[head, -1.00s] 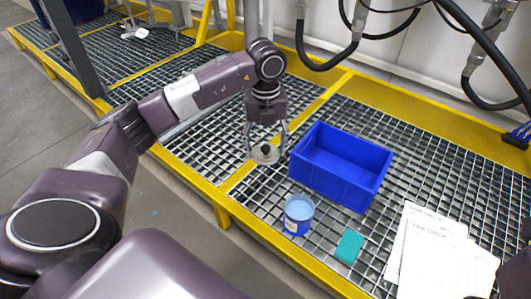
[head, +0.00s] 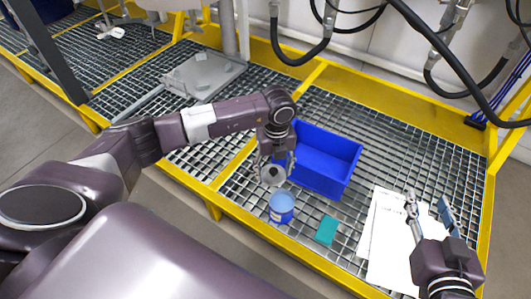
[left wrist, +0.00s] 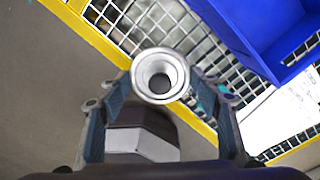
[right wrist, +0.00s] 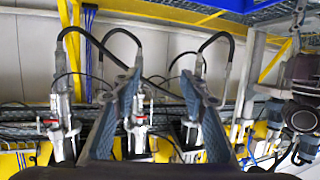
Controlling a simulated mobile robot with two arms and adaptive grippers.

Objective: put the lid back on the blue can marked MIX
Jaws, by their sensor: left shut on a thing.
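The blue can (head: 281,210) stands upright on the grating near its front edge, with a pale label patch too small to read. My left gripper (head: 275,170) is shut on the round grey lid (head: 271,176), held above and just behind the can, apart from it. In the left wrist view the lid (left wrist: 160,75) shows as a silver ring with a dark centre between the fingers. The can is not visible there. My right gripper (head: 430,207) is open and empty above the white papers; its spread fingers also show in the right wrist view (right wrist: 160,85).
An open blue bin (head: 325,162) stands right behind the can. A teal block (head: 327,230) lies right of the can, and white papers (head: 380,245) lie further right. A grey plate (head: 203,75) lies at the back left. Black hoses hang along the back wall.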

